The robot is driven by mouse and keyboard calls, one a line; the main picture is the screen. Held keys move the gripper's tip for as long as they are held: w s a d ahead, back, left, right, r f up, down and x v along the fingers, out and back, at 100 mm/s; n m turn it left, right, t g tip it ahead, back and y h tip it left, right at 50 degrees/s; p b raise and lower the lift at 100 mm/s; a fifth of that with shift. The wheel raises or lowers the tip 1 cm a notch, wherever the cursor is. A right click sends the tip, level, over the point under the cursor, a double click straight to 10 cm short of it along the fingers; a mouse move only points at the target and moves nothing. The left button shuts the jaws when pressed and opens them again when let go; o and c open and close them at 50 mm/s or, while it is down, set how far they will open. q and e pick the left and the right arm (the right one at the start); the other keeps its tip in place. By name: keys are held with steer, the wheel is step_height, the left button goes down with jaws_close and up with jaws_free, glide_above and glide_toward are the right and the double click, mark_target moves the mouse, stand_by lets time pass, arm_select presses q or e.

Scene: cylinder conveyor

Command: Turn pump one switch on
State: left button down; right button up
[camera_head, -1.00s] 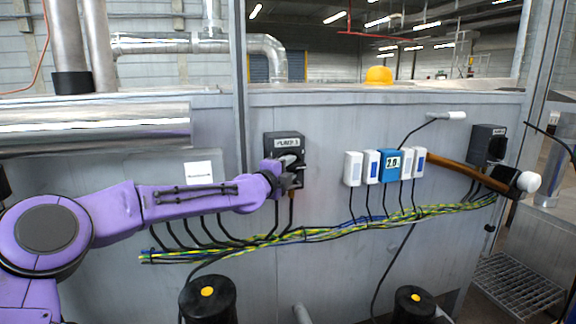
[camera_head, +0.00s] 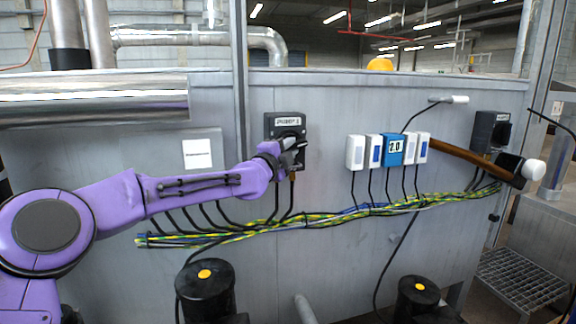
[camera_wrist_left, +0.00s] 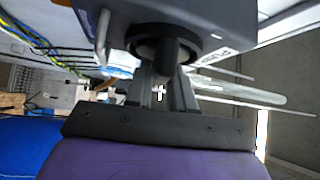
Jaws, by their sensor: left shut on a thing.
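The pump one switch (camera_head: 285,124) is a dark grey box with a white label, fixed on the grey metal panel left of centre. The label is hard to read. My left gripper (camera_head: 293,147) is at the front of this box and covers much of its lower part. In the left wrist view, the switch's black round knob (camera_wrist_left: 168,52) sticks out of the grey box toward me. My left gripper's fingers (camera_wrist_left: 163,88) are shut on this knob, one on each side. My right gripper is not in view.
A second dark switch box (camera_head: 485,127) is on the panel's right. White and blue modules (camera_head: 391,148) are between the two. A brown-handled mallet (camera_head: 470,153) is at the right. Yellow-green cables (camera_head: 330,219) run below. Two black cylinders (camera_head: 206,292) (camera_head: 418,294) stand in front.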

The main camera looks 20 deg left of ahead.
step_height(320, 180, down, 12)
steer(key=b, duration=1)
arm_select(q)
steer(key=n+t+y, duration=0.1)
steer(key=n+y, duration=0.3)
steer(key=n, duration=0.2)
steer(key=n+t+y+p, duration=0.1)
steer(key=n+t+y, duration=0.1)
steer(key=n+y, duration=0.3)
steer(key=d+n+t+y+p, duration=0.1)
steer(key=n+y, duration=0.3)
steer(key=n, duration=0.4)
steer(key=shift+w+f+n+t, duration=0.25)
steer(key=shift+n+t, duration=0.05)
steer(key=shift+t, duration=0.4)
steer(key=shift+f+n+g+y+p, duration=0.1)
steer(key=shift+n+g+y+p, duration=0.5)
steer(key=shift+n+y, duration=0.8)
steer(key=shift+n+g+y+p, duration=0.6)
steer(key=shift+n+y, duration=0.7)
steer(key=shift+n, duration=0.1)
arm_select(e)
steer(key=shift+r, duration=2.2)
arm_select(q)
steer(key=c, duration=1.1)
jaws_free()
steer(key=shift+o, duration=0.2)
steer(key=shift+f, duration=0.1)
